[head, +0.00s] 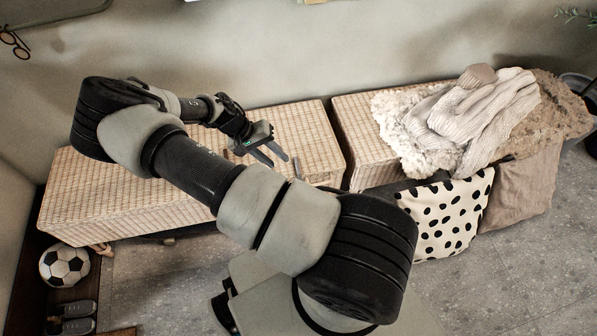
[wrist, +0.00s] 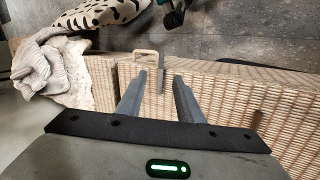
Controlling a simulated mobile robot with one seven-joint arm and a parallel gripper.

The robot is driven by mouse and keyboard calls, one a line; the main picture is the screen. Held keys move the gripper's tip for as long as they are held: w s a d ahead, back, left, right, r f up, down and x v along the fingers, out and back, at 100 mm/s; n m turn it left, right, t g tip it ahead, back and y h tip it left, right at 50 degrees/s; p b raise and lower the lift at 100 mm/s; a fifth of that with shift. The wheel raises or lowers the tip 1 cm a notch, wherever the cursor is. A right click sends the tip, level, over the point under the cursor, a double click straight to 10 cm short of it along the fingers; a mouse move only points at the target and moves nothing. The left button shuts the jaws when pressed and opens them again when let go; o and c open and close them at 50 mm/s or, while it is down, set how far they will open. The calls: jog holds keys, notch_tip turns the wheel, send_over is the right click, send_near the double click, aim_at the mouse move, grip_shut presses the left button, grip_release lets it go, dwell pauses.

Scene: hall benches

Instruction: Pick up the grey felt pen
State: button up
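The grey felt pen (head: 297,168) lies on the top of the left wicker bench (head: 120,190), near its right end. In the wrist view the pen (wrist: 161,81) shows as a short dark grey bar between my two fingers, over the wicker top. My gripper (head: 279,161) is over the bench, just left of the pen in the head view. In the wrist view my gripper (wrist: 159,76) has its fingers wide apart, with space on both sides of the pen. Nothing is held. The exact height above the pen is hard to tell.
A second wicker bench (head: 352,135) stands to the right past a narrow gap, bearing a fluffy throw (head: 398,128) and knitted fabric (head: 470,115). A spotted cushion (head: 450,215) leans in front. A football (head: 64,265) and shoes (head: 72,318) are at lower left.

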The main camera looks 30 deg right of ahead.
jog(key=b, duration=0.1)
send_near(298, 171)
jog(key=s+f, duration=0.2)
jog(key=s, duration=0.2)
jog(key=b+x, duration=0.1)
jog(key=x, duration=0.4)
jog(key=shift+s+a+b, duration=0.15)
jog(key=shift+a+b, duration=0.1)
jog(key=shift+b, duration=0.15)
grip_shut()
